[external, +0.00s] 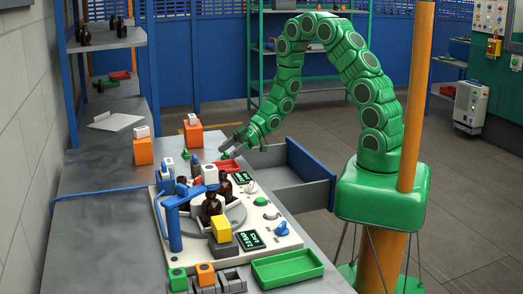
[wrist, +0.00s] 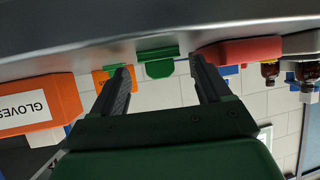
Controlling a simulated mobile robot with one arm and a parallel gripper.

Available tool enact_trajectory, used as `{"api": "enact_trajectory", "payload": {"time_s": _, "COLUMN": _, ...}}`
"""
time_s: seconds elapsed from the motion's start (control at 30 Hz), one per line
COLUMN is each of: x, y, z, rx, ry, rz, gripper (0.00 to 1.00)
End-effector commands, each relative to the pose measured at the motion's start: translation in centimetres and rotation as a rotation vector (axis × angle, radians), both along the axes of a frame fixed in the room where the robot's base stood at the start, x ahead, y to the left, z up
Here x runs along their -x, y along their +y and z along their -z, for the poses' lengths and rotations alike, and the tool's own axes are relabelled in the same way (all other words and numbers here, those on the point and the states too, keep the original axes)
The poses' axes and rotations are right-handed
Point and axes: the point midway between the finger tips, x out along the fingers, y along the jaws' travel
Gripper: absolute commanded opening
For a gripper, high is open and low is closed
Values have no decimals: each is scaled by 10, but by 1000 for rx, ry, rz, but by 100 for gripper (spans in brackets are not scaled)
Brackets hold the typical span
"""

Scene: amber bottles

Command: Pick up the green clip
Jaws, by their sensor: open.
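The green clip (wrist: 158,66) shows in the wrist view, at the edge of the grey bench top, which fills the top of that upside-down picture. It sits in the gap between my fingertips as seen there; I cannot tell how far beyond them it is. My gripper (wrist: 160,68) is open with nothing between its fingers. In the external view my gripper (external: 231,147) is low over the far right part of the bench, near a small green piece (external: 225,156) that may be the clip. A second green piece (wrist: 115,67) shows beside the left finger.
A red tray (wrist: 238,52) lies close beside the right finger. An orange gloves box (wrist: 40,106) is on the left. Amber bottles (external: 211,207) stand on the white station with a blue arm. A drawer (external: 290,177) is open at the bench's right side.

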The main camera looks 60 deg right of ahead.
Motion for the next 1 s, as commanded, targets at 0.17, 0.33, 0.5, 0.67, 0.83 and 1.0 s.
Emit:
{"api": "enact_trajectory", "payload": {"time_s": 0.17, "x": -3, "y": 5, "z": 3, "rx": 1, "ry": 0, "rz": 0, "gripper": 77}}
{"api": "enact_trajectory", "payload": {"time_s": 0.33, "x": -3, "y": 5, "z": 3, "rx": 2, "ry": -1, "rz": 0, "gripper": 77}}
{"api": "enact_trajectory", "payload": {"time_s": 0.5, "x": -3, "y": 4, "z": 3, "rx": 1, "ry": 0, "rz": 1, "gripper": 57}}
{"api": "enact_trajectory", "payload": {"time_s": 0.67, "x": -3, "y": 4, "z": 3, "rx": 1, "ry": 0, "rz": 1, "gripper": 33}}
{"api": "enact_trajectory", "payload": {"time_s": 0.83, "x": -3, "y": 4, "z": 3, "rx": 1, "ry": 0, "rz": 1, "gripper": 19}}
{"api": "enact_trajectory", "payload": {"time_s": 1.0, "x": -3, "y": 4, "z": 3, "rx": 1, "ry": 0, "rz": 1, "gripper": 18}}
